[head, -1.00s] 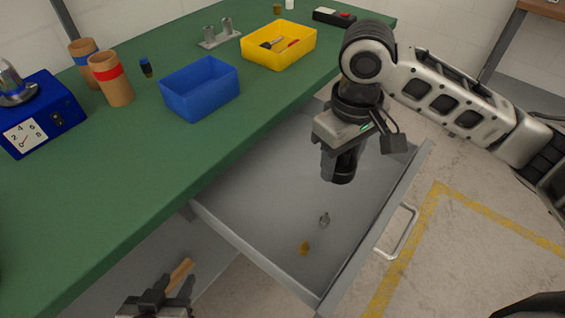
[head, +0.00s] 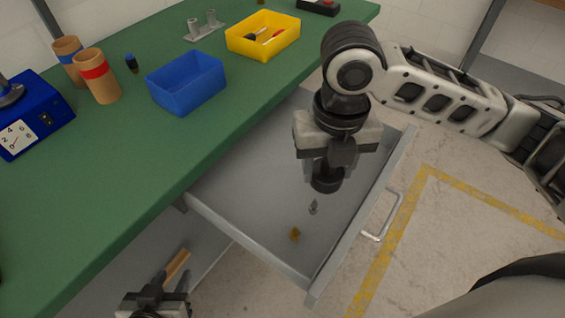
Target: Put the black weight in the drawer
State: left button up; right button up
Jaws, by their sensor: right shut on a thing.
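The drawer (head: 240,232) is pulled open below the green bench. My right gripper (head: 327,168) points down over the drawer and is shut on the black weight (head: 327,182). The weight hangs below the fingers, above the drawer floor as far as I can tell. A small grey metal piece (head: 313,207) and a small brass piece (head: 295,234) lie on the drawer floor. My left gripper (head: 160,305) is at the bottom edge, left of the drawer, partly cut off; its jaw state is unclear.
On the green bench (head: 110,190) stand a blue bin (head: 186,86), a yellow bin (head: 262,38) with tools, two cardboard tubes with blue (head: 67,50) and red (head: 96,72) bands, and a blue scale (head: 35,120). A wooden handle (head: 177,268) shows near my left gripper. The drawer handle (head: 388,217) sticks out rightward.

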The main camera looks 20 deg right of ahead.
jog(key=shift+w+n, duration=0.2)
jog(key=shift+n, duration=0.1)
jog(key=w+f, duration=0.3)
jog(key=w, duration=0.1)
jog(key=w+f, duration=0.3)
jog(key=w, duration=0.1)
jog(key=w+f, duration=0.3)
jog(key=w, duration=0.1)
jog(key=shift+w+d, duration=0.35)
jog(key=shift+d, duration=0.05)
jog(key=shift+w+f, duration=0.45)
jog(key=shift+f, duration=1.65)
jog(key=o, duration=1.4)
jog(key=shift+s, duration=0.1)
notch_tip(320, 180, up, 12)
jog(key=shift+r, duration=0.15)
